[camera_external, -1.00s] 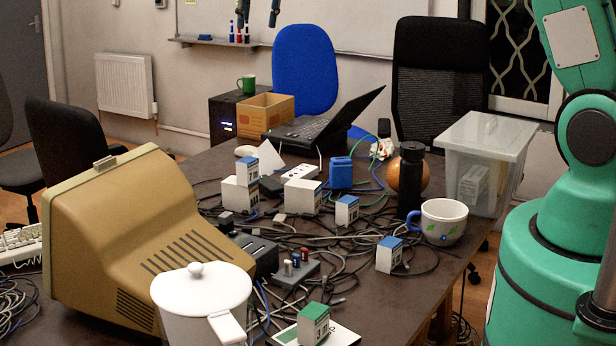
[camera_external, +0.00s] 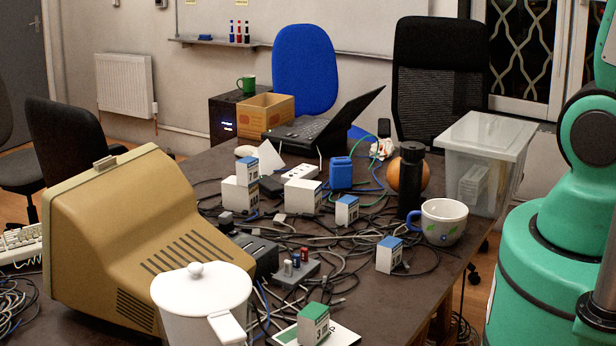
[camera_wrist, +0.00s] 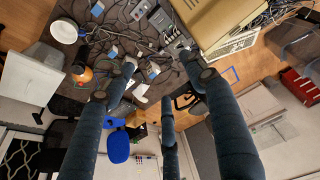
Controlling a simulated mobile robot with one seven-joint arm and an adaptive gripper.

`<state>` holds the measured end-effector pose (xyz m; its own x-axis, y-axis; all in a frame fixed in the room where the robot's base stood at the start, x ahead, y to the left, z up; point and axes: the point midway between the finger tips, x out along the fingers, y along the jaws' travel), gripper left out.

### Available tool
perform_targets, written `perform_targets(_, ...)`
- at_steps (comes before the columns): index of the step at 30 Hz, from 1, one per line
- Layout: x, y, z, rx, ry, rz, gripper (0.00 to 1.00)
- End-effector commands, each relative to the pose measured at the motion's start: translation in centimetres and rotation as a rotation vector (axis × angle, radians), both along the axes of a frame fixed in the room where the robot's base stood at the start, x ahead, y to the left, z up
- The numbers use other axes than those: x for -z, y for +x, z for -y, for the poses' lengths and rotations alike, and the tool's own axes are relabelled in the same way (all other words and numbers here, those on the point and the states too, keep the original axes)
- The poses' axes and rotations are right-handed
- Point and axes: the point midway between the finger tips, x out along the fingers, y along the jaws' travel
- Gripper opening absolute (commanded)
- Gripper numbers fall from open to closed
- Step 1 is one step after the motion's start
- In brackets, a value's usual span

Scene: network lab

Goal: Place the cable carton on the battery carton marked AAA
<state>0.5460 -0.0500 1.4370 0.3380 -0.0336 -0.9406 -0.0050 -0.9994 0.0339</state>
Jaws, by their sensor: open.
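A small white carton with a green top (camera_external: 313,324) stands at the table's front edge on a flat printed sheet; it may be the cable carton, its mark too blurred to read. Similar small cartons with blue tops stand farther back: one by the mug (camera_external: 389,256), one in the middle (camera_external: 347,210), and one on top of a larger white box (camera_external: 246,171). I cannot tell which is marked AAA. My gripper (camera_wrist: 158,72) shows in the wrist view, its fingers spread and empty, high above the table. It is out of the external view.
Loose cables cover the mid table. A beige monitor (camera_external: 130,240) and white lidded pot (camera_external: 201,300) stand front left. A mug (camera_external: 443,222), black bottle (camera_external: 411,180) and clear bin (camera_external: 485,165) stand right. A laptop (camera_external: 320,120) is at the back.

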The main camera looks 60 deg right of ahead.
Motion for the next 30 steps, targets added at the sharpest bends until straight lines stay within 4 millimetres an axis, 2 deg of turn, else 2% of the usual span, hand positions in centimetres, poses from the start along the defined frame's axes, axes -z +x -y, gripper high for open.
perform_targets(1,-0.1,-1.5,-0.5,-0.002,0.001,0.01,0.56)
perform_targets(8,0.1,-7.5,-2.1,-0.003,0.007,0.05,0.56)
perform_targets(18,2.4,-15.9,-4.0,-0.006,0.02,0.104,0.56)
perform_targets(24,4.2,-19.7,-4.7,-0.008,0.028,0.132,0.56)
perform_targets(30,5.3,-21.5,-5.0,-0.007,0.032,0.146,0.56)
